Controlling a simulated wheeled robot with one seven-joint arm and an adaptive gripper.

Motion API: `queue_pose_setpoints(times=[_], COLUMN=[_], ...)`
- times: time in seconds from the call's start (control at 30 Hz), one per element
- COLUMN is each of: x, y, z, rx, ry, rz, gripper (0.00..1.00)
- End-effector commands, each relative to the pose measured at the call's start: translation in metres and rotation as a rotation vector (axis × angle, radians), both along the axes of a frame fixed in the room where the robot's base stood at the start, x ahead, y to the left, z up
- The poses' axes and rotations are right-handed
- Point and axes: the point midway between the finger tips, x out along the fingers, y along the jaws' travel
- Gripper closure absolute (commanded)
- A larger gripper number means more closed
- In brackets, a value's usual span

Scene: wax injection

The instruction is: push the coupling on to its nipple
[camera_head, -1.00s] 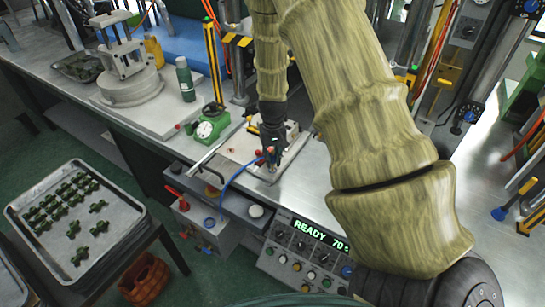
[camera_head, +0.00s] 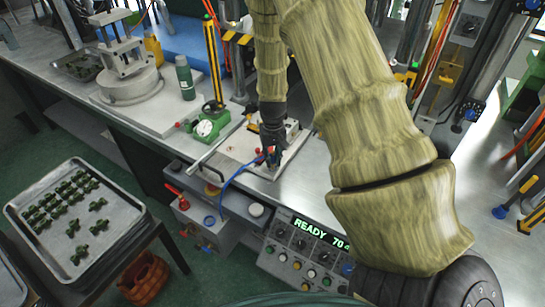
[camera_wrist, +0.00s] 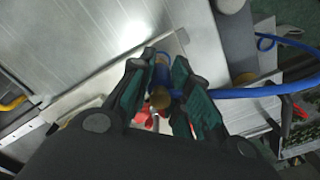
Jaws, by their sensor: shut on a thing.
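My gripper (camera_head: 272,157) is low over the bench plate, beside the front edge of the bench. In the wrist view my gripper (camera_wrist: 160,90) has its green-lined fingers on both sides of the coupling (camera_wrist: 160,97), shut on it. The coupling shows a blue body and a brass-coloured round end. The blue hose (camera_wrist: 245,91) runs off to the right from it; in the head view the hose (camera_head: 229,182) curves down to the front box. I cannot make out the nipple, so I cannot tell whether the coupling touches it. Red parts (camera_wrist: 143,118) show behind the fingers.
A green dial gauge stand (camera_head: 209,127) and a green bottle (camera_head: 185,78) stand left of my gripper. The control panel (camera_head: 300,250) reads READY below the bench edge. A tray (camera_head: 120,235) of dark green pieces is at the lower left.

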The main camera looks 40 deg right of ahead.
Motion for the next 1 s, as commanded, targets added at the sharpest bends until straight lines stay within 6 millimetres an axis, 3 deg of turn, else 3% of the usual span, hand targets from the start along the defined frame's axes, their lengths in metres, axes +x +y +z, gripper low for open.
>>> queue_pose_setpoints(times=[1.0], x=[0.0], y=[0.0], z=[-0.014], rx=[0.0], ry=[0.0], rz=[0.0], gripper=[1.0])
